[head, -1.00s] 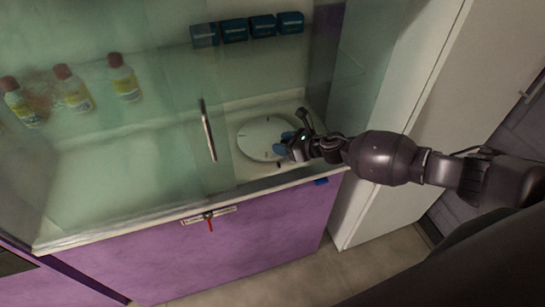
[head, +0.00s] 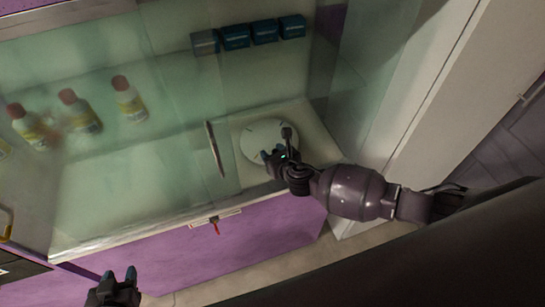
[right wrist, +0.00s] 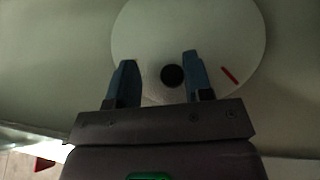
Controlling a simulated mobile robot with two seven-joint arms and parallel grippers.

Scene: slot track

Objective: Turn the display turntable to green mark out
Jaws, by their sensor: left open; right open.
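The turntable (head: 254,130) is a pale round disc inside the glass-fronted case, behind the open part of the front. In the right wrist view the disc (right wrist: 215,30) shows a red mark (right wrist: 229,75) at the right and a dark round spot (right wrist: 172,76) between my fingers. I see no green mark. My right gripper (head: 272,155) is open over the near part of the disc. In the wrist view its fingers (right wrist: 161,78) are apart with nothing held; I cannot tell if they touch the disc. My left gripper (head: 120,276) is open and empty at the bottom left, outside the case.
A glass pane with an upright metal handle (head: 214,150) stands just left of the turntable. Several bottles (head: 129,99) and several dark teal boxes (head: 236,34) are further in. The purple cabinet front (head: 170,262) carries a lock with a red piece (head: 216,228).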

